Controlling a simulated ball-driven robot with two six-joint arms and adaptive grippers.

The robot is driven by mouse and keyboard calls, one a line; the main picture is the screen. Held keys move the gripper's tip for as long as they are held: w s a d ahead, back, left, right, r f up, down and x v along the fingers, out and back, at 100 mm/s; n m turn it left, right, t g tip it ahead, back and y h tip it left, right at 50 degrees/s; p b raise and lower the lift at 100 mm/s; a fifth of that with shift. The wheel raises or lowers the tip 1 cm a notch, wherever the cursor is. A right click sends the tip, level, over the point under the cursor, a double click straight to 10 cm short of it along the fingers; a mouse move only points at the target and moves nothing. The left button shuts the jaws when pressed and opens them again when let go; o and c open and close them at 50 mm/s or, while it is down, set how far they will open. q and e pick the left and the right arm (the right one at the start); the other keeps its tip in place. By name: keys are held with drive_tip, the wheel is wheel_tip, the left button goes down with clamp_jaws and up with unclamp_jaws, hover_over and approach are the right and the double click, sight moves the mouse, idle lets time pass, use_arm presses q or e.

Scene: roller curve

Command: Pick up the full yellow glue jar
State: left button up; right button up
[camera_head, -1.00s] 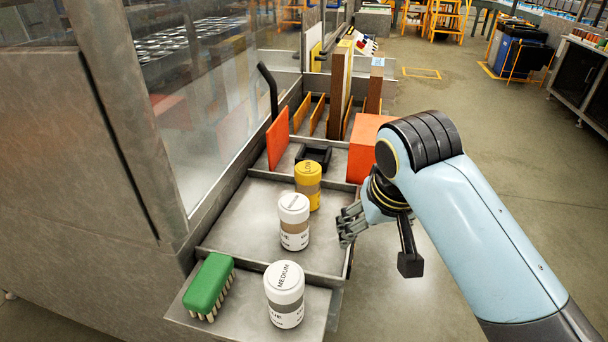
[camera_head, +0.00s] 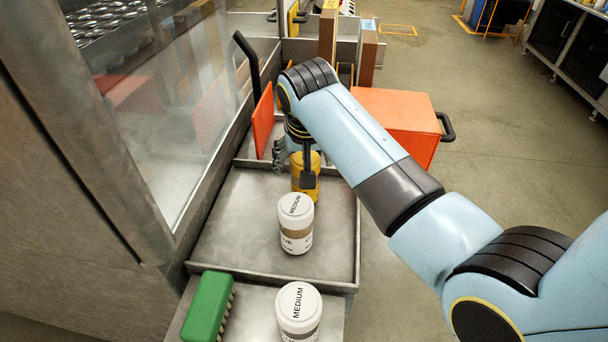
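The yellow glue jar (camera_head: 297,187) stands upright at the back of the middle metal tray (camera_head: 229,221). My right arm comes in from the right and reaches over to it. My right gripper (camera_head: 281,151) is at the jar's upper left and far side, with a few grey finger links showing. The arm and a dark wrist part cover some of the jar's lid and front. I cannot tell whether the fingers touch the jar or how far they are open. My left gripper is not in view.
A white jar marked MEDIUM (camera_head: 296,229) stands just in front of the yellow one. Another white MEDIUM jar (camera_head: 299,311) and a green brush (camera_head: 207,308) are on the nearer shelf. An orange panel (camera_head: 263,121) stands left, an orange box (camera_head: 405,118) right.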

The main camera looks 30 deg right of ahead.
drive_tip(key=x, duration=0.3)
drive_tip(key=shift+s+d+f, duration=0.1)
drive_tip(key=shift+f, duration=0.3)
drive_tip(key=c, duration=0.4)
drive_tip(key=shift+c, duration=1.4)
drive_tip(key=c, duration=0.7)
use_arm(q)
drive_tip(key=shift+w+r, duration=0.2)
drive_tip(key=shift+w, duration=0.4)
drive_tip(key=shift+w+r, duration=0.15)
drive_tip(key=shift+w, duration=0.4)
